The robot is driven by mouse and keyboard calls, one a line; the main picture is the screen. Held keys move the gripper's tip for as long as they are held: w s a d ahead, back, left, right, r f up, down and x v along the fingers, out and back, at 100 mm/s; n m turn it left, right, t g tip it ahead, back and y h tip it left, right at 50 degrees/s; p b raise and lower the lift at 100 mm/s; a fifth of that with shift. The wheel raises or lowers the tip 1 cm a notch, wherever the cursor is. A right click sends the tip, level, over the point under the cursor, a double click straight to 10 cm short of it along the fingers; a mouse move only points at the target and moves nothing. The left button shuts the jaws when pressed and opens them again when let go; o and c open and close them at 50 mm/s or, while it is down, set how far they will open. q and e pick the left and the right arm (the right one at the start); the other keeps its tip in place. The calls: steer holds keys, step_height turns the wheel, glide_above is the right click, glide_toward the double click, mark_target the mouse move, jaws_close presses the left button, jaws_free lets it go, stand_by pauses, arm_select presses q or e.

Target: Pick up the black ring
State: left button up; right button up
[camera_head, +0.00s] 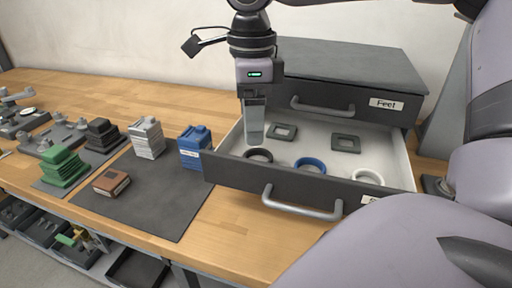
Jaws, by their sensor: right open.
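The black ring (258,156) lies in the left front part of an open drawer (316,190), partly hidden by the drawer's front wall. My right gripper (254,135) points straight down just above and slightly behind the ring in this view. Its fingers are open and hold nothing; I cannot tell whether they touch the ring. My left gripper is not in view.
The drawer also holds a blue ring (310,166), a white ring (368,176) and two grey square frames (346,143). A closed drawer labelled "Feet" (386,104) sits above. Green, white and blue stacks (195,148) stand on the bench to the left.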

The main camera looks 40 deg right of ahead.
mark_target(258, 149)
steer(key=shift+s+d+f, duration=0.1)
steer(key=shift+d+f, duration=0.1)
steer(key=shift+f, duration=1)
steer(key=shift+w+d+f, duration=0.1)
steer(key=shift+d+f, duration=0.05)
steer(key=shift+f, duration=1)
steer(key=shift+s+d+f, duration=0.1)
steer(key=shift+d+f, duration=0.1)
steer(key=shift+f, duration=1)
steer(key=shift+c, duration=0.3)
steer(key=c, duration=0.7)
